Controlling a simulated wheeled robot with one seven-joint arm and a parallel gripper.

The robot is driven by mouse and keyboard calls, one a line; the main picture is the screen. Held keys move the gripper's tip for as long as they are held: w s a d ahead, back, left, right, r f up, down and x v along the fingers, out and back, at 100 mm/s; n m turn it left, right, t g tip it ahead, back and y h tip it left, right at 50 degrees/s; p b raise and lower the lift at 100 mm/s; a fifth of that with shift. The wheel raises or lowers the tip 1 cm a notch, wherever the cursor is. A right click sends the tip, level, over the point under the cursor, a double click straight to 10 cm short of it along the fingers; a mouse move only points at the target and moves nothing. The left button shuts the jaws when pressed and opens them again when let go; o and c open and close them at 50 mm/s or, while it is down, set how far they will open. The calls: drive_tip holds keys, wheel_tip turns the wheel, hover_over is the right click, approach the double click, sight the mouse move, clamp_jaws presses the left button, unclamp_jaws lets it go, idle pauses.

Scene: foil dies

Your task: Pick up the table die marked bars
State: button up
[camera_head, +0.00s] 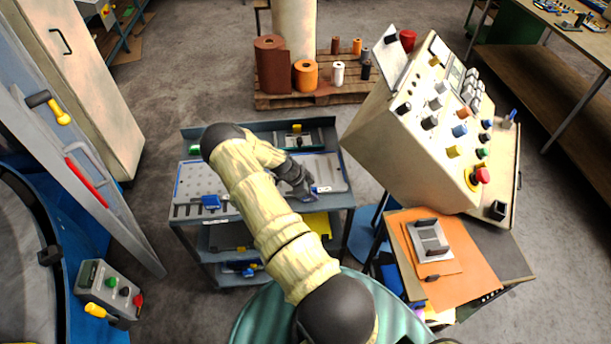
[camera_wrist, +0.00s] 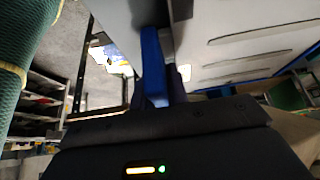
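My gripper (camera_head: 306,192) is at the right front edge of the cart's top, low over the light grey plate (camera_head: 325,170). A small blue-purple part shows right at its fingertips. In the wrist view a blue upright piece (camera_wrist: 152,65) and a dark grey piece stand close together in front of the gripper body; I cannot tell finger from held thing. A die with a blue block (camera_head: 211,202) lies at the cart's left front. A die with a yellow block (camera_head: 297,128) lies at the back. The bars mark cannot be read on any of them.
The grey cart (camera_head: 187,232) has lower shelves with more blue- and yellow-handled parts. A beige control console (camera_head: 400,150) stands close on the right, above an orange-covered table (camera_head: 462,275). A pallet with rolls (camera_head: 320,92) stands behind.

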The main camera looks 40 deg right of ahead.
clamp_jaws()
drive_tip(key=shift+w+d+r, duration=0.1)
idle(1.2)
drive_tip(key=shift+r, duration=0.1)
